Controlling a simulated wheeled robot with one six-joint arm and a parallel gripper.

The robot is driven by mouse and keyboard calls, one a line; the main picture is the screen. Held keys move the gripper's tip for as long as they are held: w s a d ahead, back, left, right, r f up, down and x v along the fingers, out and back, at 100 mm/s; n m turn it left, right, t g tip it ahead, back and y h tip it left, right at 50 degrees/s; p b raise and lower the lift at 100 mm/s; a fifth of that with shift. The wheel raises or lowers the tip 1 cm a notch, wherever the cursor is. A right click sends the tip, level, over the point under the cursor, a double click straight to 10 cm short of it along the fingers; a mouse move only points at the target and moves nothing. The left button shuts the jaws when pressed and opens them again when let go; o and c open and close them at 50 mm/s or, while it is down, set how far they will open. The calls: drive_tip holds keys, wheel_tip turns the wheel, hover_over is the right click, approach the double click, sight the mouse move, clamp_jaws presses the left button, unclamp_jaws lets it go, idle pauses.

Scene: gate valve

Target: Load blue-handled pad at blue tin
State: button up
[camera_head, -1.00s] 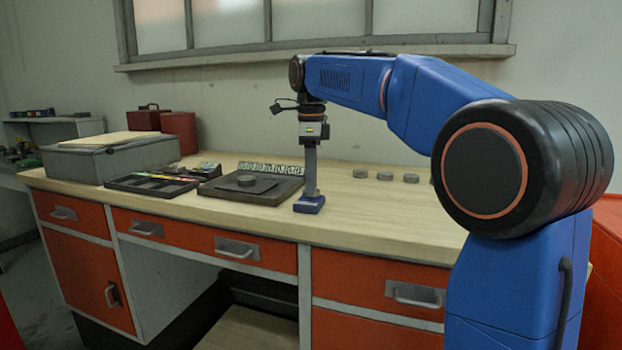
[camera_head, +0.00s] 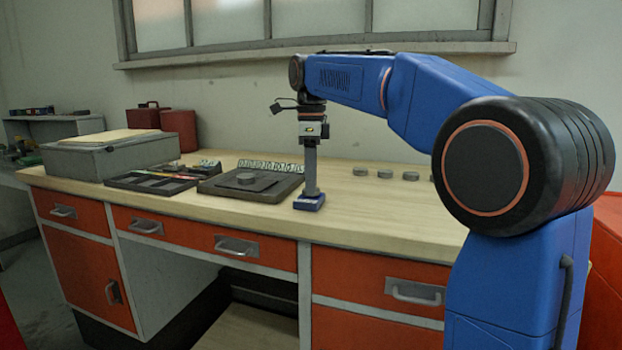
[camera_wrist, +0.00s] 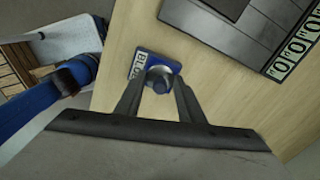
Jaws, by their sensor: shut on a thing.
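My gripper (camera_wrist: 157,84) points down over the blue tin (camera_wrist: 134,69), a small square tin with a white label reading "BLU". In the head view the blue tin (camera_head: 309,202) sits on the bench near its front edge, directly below my gripper (camera_head: 311,188). The fingers are shut on a rounded grey-and-blue piece, the blue-handled pad (camera_wrist: 160,76), at the tin's middle. The pad's underside is hidden, so I cannot tell whether it touches the tin's inside.
A dark tray (camera_head: 150,181) and grey box (camera_head: 110,158) stand farther left. Several grey discs (camera_head: 385,174) lie right of my gripper.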

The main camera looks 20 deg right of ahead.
drive_tip(key=shift+f, duration=0.35)
idle(1.1)
drive_tip(key=shift+r, duration=0.1)
drive_tip(key=shift+r, duration=3.45)
